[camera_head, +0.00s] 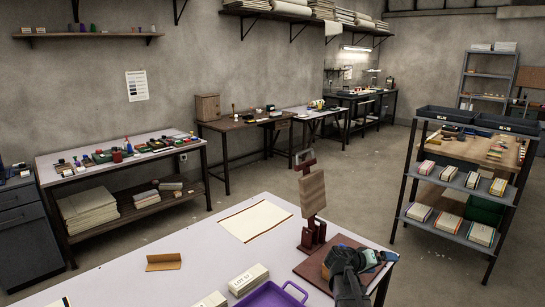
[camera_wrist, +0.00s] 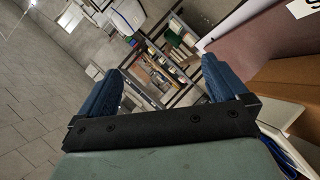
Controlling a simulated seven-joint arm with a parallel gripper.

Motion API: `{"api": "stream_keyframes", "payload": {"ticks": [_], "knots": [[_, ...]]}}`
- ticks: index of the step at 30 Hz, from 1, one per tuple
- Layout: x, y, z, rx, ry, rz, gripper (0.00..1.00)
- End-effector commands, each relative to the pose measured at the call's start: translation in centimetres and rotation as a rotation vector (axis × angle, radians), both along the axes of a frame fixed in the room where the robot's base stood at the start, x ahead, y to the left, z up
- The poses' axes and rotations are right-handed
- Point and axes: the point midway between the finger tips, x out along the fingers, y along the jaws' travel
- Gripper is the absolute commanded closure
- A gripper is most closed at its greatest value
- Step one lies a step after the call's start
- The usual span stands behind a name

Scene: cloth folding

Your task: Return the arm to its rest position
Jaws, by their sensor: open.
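My gripper (camera_head: 368,259) is at the right end of the white table (camera_head: 120,287) in the head view, over or beside a reddish-brown board. In the wrist view my gripper (camera_wrist: 163,78) shows two blue fingers spread wide apart with nothing between them. A flat cream cloth (camera_head: 256,220) with dark edge bands lies on the middle of the table, apart from my gripper. A small brown folded piece (camera_head: 163,262) lies on the table to its left.
A wooden stand (camera_head: 312,195) with a dark red base rises just behind my gripper. A purple basket (camera_head: 272,294) and a white labelled box (camera_head: 248,280) are at the table's front. A loaded shelf rack (camera_head: 448,206) stands to the right across open floor.

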Motion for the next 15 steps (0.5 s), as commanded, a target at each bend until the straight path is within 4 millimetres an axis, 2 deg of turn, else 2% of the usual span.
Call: {"api": "stream_keyframes", "payload": {"ticks": [3, 8, 11, 15], "knots": [[-0.7, -1.7, -1.8, -0.018, 0.008, -0.011, 0.00], [-2.2, -3.0, -5.0, -0.008, 0.051, -0.022, 0.00], [-3.7, -3.5, -7.7, 0.015, 0.098, -0.030, 0.00], [-6.4, -3.6, -12.3, 0.073, 0.194, -0.041, 0.00]]}}
